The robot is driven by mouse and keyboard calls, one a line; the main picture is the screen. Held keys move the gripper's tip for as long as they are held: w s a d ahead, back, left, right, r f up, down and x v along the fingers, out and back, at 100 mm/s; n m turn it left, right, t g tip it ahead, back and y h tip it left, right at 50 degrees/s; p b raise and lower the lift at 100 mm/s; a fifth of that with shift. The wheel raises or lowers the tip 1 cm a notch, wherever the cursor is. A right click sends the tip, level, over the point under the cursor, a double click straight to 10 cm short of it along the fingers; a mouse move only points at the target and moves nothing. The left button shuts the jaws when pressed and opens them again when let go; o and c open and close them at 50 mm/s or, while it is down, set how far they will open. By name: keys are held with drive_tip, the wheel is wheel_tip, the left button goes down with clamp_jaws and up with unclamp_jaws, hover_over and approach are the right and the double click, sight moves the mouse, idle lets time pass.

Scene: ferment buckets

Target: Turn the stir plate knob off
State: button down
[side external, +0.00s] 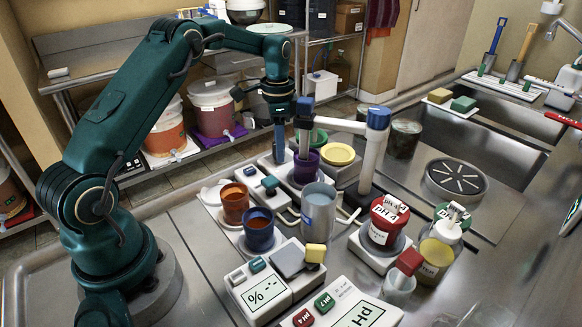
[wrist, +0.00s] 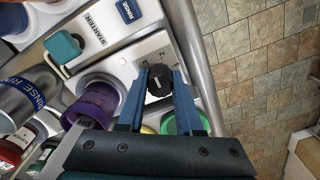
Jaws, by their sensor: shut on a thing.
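The stir plate knob (wrist: 160,82) is a round black dial with a pale pointer mark, seen in the wrist view. In the side view my gripper (side external: 279,155) reaches down at the back of the bench, beside a purple cup (side external: 306,166). The knob is hidden there behind the fingers.
A purple cup (wrist: 88,108) and a green bowl (wrist: 187,122) stand close to my fingers. A teal switch (wrist: 62,47) and a grey rinse beaker (wrist: 28,103) are to the left. The bench edge and open floor (wrist: 268,60) lie to the right.

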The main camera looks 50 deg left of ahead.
drive_tip(key=n, duration=0.4)
drive_tip(key=shift+n, duration=0.3)
drive_tip(key=n, duration=0.3)
drive_tip(key=shift+n, duration=0.4)
drive_tip(key=n, duration=0.4)
drive_tip(key=shift+r, duration=0.1)
drive_tip(key=n, duration=0.4)
drive_tip(key=shift+a, duration=0.1)
drive_tip(key=shift+n, duration=0.4)
drive_tip(key=c, duration=0.6)
unclamp_jaws()
drive_tip(key=shift+r, duration=2.55)
